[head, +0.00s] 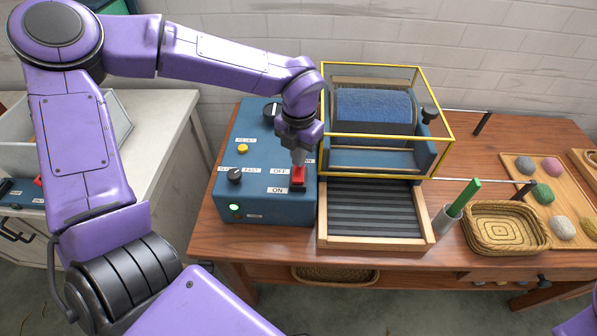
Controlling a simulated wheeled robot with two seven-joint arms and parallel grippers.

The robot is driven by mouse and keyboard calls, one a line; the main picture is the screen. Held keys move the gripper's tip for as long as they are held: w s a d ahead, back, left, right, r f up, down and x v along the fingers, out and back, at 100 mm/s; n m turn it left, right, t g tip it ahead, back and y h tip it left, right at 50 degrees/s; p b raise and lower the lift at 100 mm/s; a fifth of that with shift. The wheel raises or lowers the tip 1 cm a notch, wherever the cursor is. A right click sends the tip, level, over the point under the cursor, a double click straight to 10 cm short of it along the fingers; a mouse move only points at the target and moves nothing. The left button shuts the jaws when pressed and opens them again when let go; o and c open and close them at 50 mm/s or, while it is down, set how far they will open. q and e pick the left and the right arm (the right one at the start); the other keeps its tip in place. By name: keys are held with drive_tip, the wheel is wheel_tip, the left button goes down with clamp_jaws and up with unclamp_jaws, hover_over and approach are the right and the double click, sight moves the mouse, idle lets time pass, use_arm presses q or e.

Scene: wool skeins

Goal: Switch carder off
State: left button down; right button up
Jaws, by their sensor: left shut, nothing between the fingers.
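The carder's blue control box (285,212) stands at the left end of the wooden table. Its red switch (298,177) sits at the box's right side, beside an OFF label (280,171) and, nearer the front, an ON label (277,190). A green lamp (236,209) on the front looks lit. My left gripper (299,162) is shut, pointing down, its tips at the far end of the switch. I cannot tell whether they touch it. The carder's blue drum (375,112) sits under a yellow-framed clear guard (390,134). My right gripper is out of view.
A yellow button (243,148) and a black knob (234,175) are left of the switch.

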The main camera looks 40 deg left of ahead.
use_arm(q)
drive_tip(key=shift+f+b, duration=0.45)
drive_tip(key=shift+f, duration=0.35)
drive_tip(key=shift+r, duration=0.15)
wheel_tip(320, 180, up, 7)
drive_tip(key=p, duration=0.6)
drive_tip(key=shift+p, duration=0.4)
